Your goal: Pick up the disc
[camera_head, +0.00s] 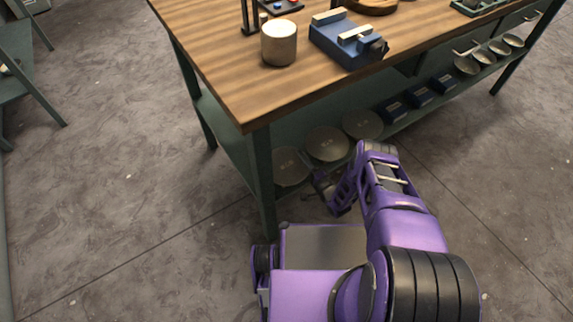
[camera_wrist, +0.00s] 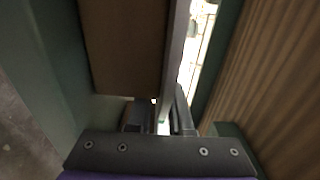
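Three round grey-brown discs stand in a row on the bench's lower shelf in the head view: a near disc (camera_head: 290,166), a middle disc (camera_head: 327,144) and a far disc (camera_head: 362,125). Which one is the task's disc I cannot tell. My gripper (camera_head: 322,184) is low at the shelf's front edge, close to the near and middle discs. In the wrist view my gripper (camera_wrist: 163,118) has its fingers apart, with a thin grey edge (camera_wrist: 175,70) running down between them. This could be a disc seen edge-on. Contact is not clear.
The wooden bench top (camera_head: 225,65) is above, carrying a cylinder (camera_head: 279,42) and a blue vise (camera_head: 346,40). A green leg (camera_head: 262,175) stands left of my gripper. Blue bins (camera_head: 420,97) and several smaller dishes (camera_head: 483,56) are further right. Open floor lies in front.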

